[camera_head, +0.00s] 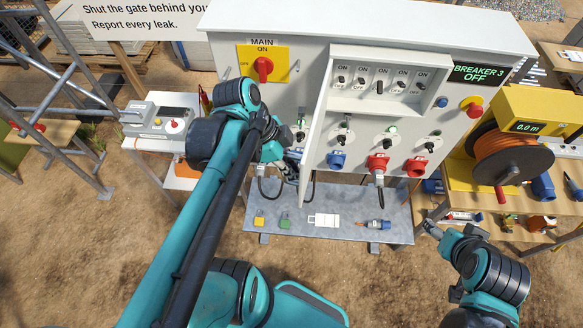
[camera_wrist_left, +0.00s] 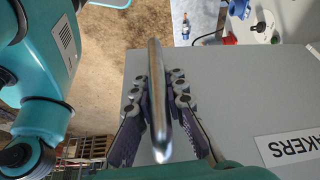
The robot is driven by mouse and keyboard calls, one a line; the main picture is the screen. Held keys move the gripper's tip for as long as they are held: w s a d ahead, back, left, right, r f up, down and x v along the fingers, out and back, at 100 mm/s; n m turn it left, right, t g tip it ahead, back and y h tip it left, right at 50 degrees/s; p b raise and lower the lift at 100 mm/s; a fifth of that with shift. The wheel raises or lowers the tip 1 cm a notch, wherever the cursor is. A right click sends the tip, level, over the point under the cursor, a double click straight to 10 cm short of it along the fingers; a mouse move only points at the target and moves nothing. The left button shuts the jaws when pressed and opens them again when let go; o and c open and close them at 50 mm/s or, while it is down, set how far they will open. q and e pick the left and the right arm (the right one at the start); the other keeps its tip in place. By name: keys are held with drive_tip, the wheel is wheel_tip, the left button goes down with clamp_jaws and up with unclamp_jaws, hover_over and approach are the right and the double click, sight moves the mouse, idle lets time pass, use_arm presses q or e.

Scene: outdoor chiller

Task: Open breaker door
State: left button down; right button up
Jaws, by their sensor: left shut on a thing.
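The breaker door (camera_head: 314,130) stands swung open from the white cabinet. It shows nearly edge-on in the head view, left of the row of breakers. In the left wrist view its grey face (camera_wrist_left: 230,90) carries a partly visible "BREAKERS" label. A metal bar handle (camera_wrist_left: 157,95) runs between the fingers of my left gripper (camera_wrist_left: 158,88), which is shut on it. In the head view my left gripper (camera_head: 290,165) is at the door's left side, partly hidden by my arm. My right gripper (camera_head: 430,228) is low at the right, away from the door; its finger state is unclear.
The breaker row (camera_head: 375,82) is exposed, with sockets and plugs below. A grey shelf (camera_head: 345,230) under the cabinet holds padlocks, a tag and a blue plug. A yellow cable reel (camera_head: 515,150) stands at the right and a small table (camera_head: 150,147) at the left.

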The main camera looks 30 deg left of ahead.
use_arm(q)
drive_tip(key=shift+s+a+f, duration=0.15)
drive_tip(key=shift+s+a, duration=0.1)
use_arm(e)
drive_tip(key=shift+s+a, duration=0.1)
drive_tip(key=shift+a, duration=0.1)
drive_tip(key=shift+f, duration=0.1)
use_arm(q)
drive_tip(key=c, duration=1.7)
unclamp_jaws()
drive_tip(key=shift+c, duration=0.2)
drive_tip(key=shift+o, duration=1)
drive_tip(key=shift+s, duration=0.4)
drive_tip(key=shift+w+r, duration=0.25)
drive_tip(key=shift+r, duration=0.1)
drive_tip(key=v, duration=1.1)
drive_tip(key=shift+s+r, duration=0.3)
drive_tip(key=shift+s, duration=0.05)
use_arm(e)
drive_tip(key=shift+s, duration=0.25)
use_arm(q)
drive_tip(key=shift+w+a, duration=0.1)
